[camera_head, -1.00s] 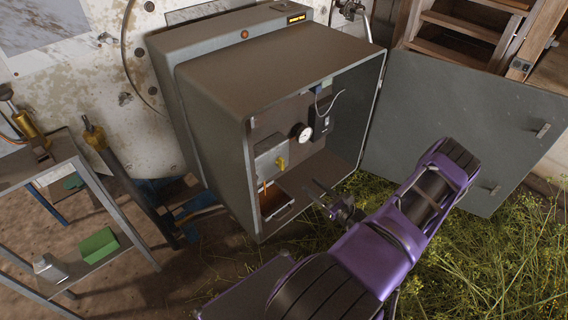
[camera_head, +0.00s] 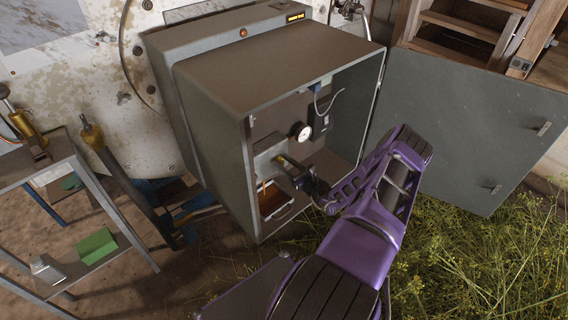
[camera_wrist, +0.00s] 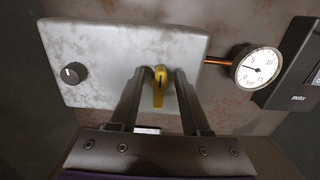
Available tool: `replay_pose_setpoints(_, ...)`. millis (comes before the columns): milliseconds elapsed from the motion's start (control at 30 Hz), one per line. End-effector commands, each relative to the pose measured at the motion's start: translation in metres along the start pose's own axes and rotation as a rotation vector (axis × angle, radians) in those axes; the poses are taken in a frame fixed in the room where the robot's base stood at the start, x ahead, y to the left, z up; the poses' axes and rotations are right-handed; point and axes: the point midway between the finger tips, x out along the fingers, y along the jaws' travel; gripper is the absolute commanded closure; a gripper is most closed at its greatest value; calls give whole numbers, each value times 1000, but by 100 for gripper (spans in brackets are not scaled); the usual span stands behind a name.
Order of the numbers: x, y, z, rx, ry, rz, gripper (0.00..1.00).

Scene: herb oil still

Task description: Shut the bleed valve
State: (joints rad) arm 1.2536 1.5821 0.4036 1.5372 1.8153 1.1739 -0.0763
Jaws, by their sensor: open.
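The bleed valve's likely handle, a short yellow lever (camera_wrist: 158,92), stands on a pale grey metal box (camera_wrist: 95,55) inside the open cabinet. In the wrist view it points up and down in the picture. My gripper (camera_wrist: 160,76) is open, with one finger on each side of the lever; I cannot tell whether either finger touches it. In the head view my gripper (camera_head: 286,168) reaches into the cabinet (camera_head: 270,65) at the box and hides most of the lever.
A round dial gauge (camera_wrist: 257,67) with a copper pipe and a black device (camera_wrist: 296,68) are right of the box. A black knob (camera_wrist: 72,73) is on the box's left. The cabinet door (camera_head: 465,130) stands open at right. A metal shelf (camera_head: 95,215) stands at left.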

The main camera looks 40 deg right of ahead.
Motion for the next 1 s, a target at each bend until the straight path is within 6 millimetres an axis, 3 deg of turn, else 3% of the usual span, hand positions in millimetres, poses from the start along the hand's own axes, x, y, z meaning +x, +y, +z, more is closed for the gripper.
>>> replay_pose_setpoints(100, 0, 0, 0, 0, 0, 0, 53)
replay_pose_setpoints(367, 0, 0, 0, 0, 1, 0, 100)
replay_pose_setpoints(1000, -1, 1, -2, -37, 5, 1, 100)
